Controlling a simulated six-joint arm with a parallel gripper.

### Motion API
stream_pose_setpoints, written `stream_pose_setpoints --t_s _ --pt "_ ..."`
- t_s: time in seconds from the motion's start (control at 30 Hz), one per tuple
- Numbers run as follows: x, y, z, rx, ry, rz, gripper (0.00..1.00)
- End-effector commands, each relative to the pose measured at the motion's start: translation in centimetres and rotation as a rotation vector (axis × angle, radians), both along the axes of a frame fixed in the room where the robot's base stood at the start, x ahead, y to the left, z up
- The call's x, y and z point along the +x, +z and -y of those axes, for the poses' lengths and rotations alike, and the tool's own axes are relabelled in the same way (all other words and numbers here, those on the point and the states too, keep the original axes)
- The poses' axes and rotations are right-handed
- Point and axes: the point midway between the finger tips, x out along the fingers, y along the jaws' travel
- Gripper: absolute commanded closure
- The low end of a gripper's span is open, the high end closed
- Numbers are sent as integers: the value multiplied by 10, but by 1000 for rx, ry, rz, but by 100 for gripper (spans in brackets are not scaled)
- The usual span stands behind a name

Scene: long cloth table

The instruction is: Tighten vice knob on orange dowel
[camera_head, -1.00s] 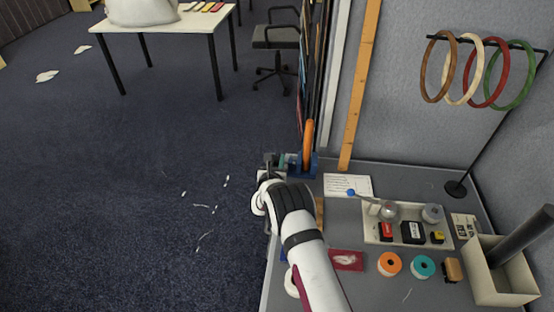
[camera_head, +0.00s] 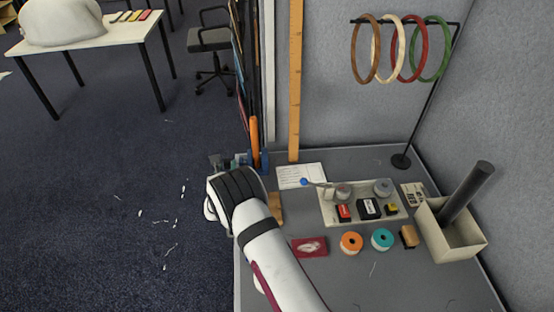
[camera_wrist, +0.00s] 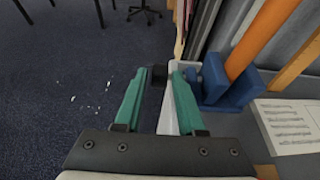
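The orange dowel (camera_head: 254,138) stands upright in the blue vice (camera_head: 262,160) at the table's back left corner. In the wrist view the dowel (camera_wrist: 258,40) rises slanted from the blue vice (camera_wrist: 228,92), right of my fingers. My gripper (camera_wrist: 159,77) has green fingers, with the dark vice knob (camera_wrist: 160,76) between their tips. The knob fills the gap, and the fingers appear to touch it on both sides. In the head view my wrist hides most of the fingers and knob.
A printed card (camera_head: 301,175) lies right of the vice. A wooden ruler (camera_head: 296,80) stands behind it. A tray (camera_head: 330,217), an orange spool (camera_head: 351,242) and a teal spool (camera_head: 382,239) lie further right. The floor left of the table edge is open.

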Motion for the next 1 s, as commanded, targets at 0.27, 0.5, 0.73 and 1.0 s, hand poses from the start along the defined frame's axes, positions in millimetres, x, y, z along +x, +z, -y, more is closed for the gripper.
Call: stream_pose_setpoints --t_s 0.27,0.5,0.73,1.0 --pt "-73 31 -1 1 3 2 61" --pt "-110 63 18 40 -82 19 61" --pt "-110 100 72 152 -320 63 61" --pt "-125 137 136 296 -606 119 61"
